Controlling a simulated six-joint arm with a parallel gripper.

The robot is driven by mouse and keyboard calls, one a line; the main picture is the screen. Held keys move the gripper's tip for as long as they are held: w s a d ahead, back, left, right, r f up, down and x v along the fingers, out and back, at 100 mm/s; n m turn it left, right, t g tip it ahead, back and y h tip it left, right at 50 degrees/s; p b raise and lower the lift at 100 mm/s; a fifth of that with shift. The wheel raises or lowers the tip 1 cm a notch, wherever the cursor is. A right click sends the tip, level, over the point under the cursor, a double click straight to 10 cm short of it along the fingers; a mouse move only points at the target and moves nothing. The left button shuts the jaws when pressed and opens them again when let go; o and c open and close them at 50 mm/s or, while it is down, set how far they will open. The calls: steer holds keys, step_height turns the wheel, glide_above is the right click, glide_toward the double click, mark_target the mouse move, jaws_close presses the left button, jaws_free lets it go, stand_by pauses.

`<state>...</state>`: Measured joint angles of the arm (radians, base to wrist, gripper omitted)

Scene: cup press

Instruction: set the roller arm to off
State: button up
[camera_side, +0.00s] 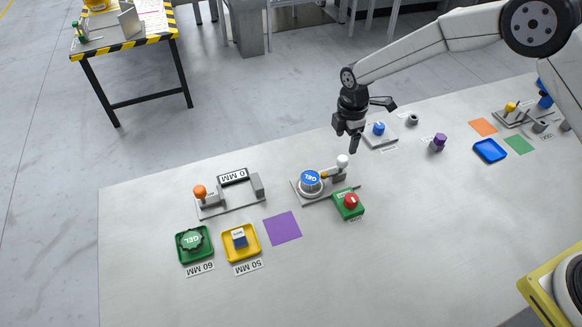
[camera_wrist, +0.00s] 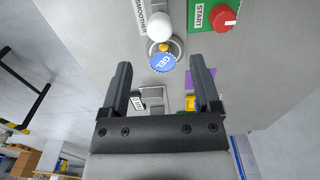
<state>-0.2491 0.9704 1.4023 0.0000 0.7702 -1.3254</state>
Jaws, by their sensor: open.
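The roller arm, with a white ball knob (camera_side: 342,160) and a yellow roller (camera_side: 325,174), stands on a grey plate right of a round holder with a blue GEL cup (camera_side: 310,178). The roller reaches to the cup's edge; I cannot tell whether it touches. In the wrist view the white knob (camera_wrist: 173,26) is at the top, above the yellow roller (camera_wrist: 164,47) and blue GEL top (camera_wrist: 162,63). My gripper (camera_side: 370,124) is open and empty, above and to the right of the knob. The wrist view shows its two fingers (camera_wrist: 161,65) spread apart, clear of the knob.
An orange-knobbed gauge (camera_side: 200,191) and green (camera_side: 194,257) and yellow (camera_side: 228,256) trays are left. A blue button plate (camera_side: 379,130) is behind.

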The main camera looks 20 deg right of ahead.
mark_target(343, 158)
steer(key=shift+f, duration=0.1)
steer(key=shift+f, duration=3.8)
jaws_close()
